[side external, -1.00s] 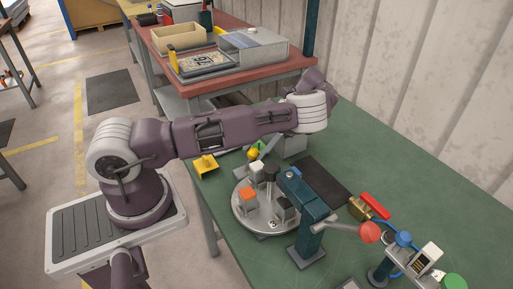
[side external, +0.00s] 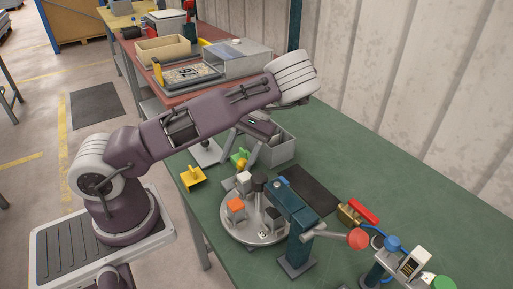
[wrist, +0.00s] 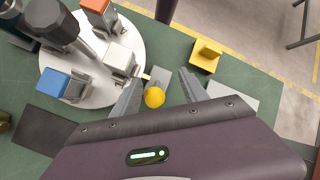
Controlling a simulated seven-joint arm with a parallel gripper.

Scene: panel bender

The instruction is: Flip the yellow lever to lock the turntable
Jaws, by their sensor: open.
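The yellow lever knob (wrist: 154,97) is a round ball close to the turntable's edge in the wrist view. It also shows, small and partly covered, in the side view (side external: 241,164). The turntable (side external: 238,229) is a round grey disc carrying orange, white and dark-topped fixtures; the wrist view shows its rim (wrist: 97,100) and a blue-topped fixture. My gripper (wrist: 160,78) is open. Its fingers lie on either side of the lever, with the knob nearer the left finger and no clear contact. In the side view my gripper (side external: 238,151) points down at the lever.
A yellow bracket (wrist: 206,57) stands beyond the right finger. A dark teal post with an arm (side external: 300,215) stands beside the turntable, with a red-knobbed handle (side external: 357,239). A grey bin (side external: 281,150) is behind my gripper. A dark mat (side external: 308,188) lies flat on the green table.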

